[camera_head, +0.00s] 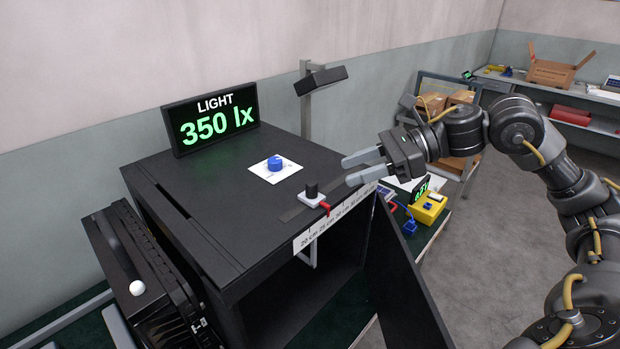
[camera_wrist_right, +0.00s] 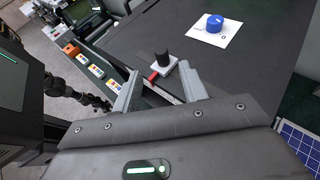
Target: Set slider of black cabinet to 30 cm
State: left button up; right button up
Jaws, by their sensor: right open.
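The black cabinet (camera_head: 215,190) stands in the middle of the head view. Its slider (camera_head: 312,195) is a black knob on a white base with a red pointer, near the top's front edge. The pointer sits near the 25 cm mark of the white scale (camera_head: 335,217), though the small print is hard to read. My right gripper (camera_head: 348,171) is open and empty, to the right of and apart from the slider in the head view. In the right wrist view the slider (camera_wrist_right: 162,62) appears between and beyond the fingertips (camera_wrist_right: 159,76). My left gripper is not in view.
A blue knob (camera_head: 275,163) on a white card and a display (camera_head: 211,118) reading 350 lx are on the cabinet top. A lamp on a post (camera_head: 306,110) stands behind. An open black door (camera_head: 405,285) and a yellow device (camera_head: 429,208) are at the right.

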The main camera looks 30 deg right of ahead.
aim_at(312, 182)
jog(key=p+x, duration=0.3)
jog(key=x, duration=0.5)
jog(key=shift+w+a, duration=0.15)
jog(key=shift+a, duration=0.05)
jog(key=shift+w+a+f, duration=0.2)
jog(key=shift+a, duration=0.1)
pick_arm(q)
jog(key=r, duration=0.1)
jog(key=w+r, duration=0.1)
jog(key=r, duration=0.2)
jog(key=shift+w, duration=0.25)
pick_arm(e)
grip_shut()
